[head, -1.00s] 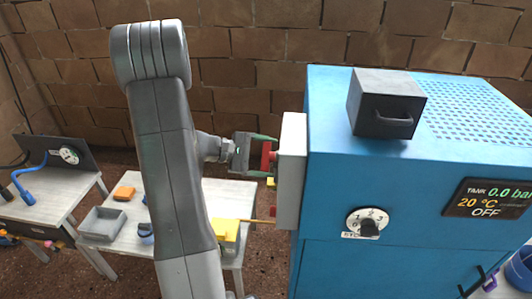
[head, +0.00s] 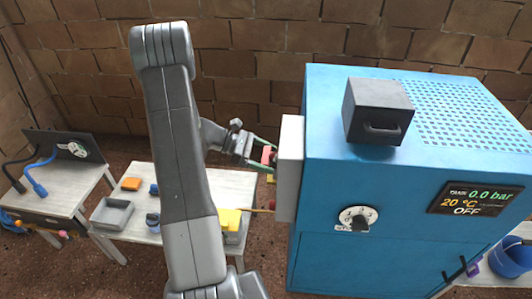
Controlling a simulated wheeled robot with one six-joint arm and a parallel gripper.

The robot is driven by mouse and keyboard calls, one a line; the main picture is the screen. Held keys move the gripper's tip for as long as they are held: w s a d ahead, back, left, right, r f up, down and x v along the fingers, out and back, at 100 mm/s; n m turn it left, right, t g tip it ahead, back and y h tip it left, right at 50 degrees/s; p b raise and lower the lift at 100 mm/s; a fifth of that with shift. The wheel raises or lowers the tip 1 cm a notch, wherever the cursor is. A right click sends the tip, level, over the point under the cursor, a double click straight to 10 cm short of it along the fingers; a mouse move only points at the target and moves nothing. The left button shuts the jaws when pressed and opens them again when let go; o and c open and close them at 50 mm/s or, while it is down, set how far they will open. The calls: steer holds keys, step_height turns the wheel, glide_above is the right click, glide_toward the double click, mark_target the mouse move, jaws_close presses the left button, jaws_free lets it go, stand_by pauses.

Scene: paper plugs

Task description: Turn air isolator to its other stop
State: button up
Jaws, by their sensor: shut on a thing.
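The air isolator is a red handle (head: 268,155) on the left face of a grey box (head: 290,168), which is fixed to the left side of the blue cabinet (head: 330,130). My gripper (head: 264,154) is shut on the red handle, with its green-edged fingers on either side of it. My forearm stands upright in front of the table, left of the cabinet. The handle's exact angle is hard to read because the fingers partly cover it.
A black drawer box (head: 378,111) sits on the cabinet. Its front has a dial (head: 358,219) and a display (head: 474,199) reading 0.0 bar, 20 °C, OFF. A table (head: 190,185) behind my arm holds a grey tray (head: 112,213) and an orange block (head: 131,184).

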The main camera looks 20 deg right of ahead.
stand_by(0.5)
steer(key=o, duration=0.9)
steer(key=b+v, duration=0.1)
steer(key=v, duration=1.2)
steer(key=shift+w+a, duration=0.2)
steer(key=shift+a, duration=0.15)
steer(key=shift+d, duration=0.1)
steer(key=p+x, duration=0.1)
steer(key=x, duration=1.2)
steer(key=shift+s+d, duration=0.2)
steer(key=shift+d, duration=0.05)
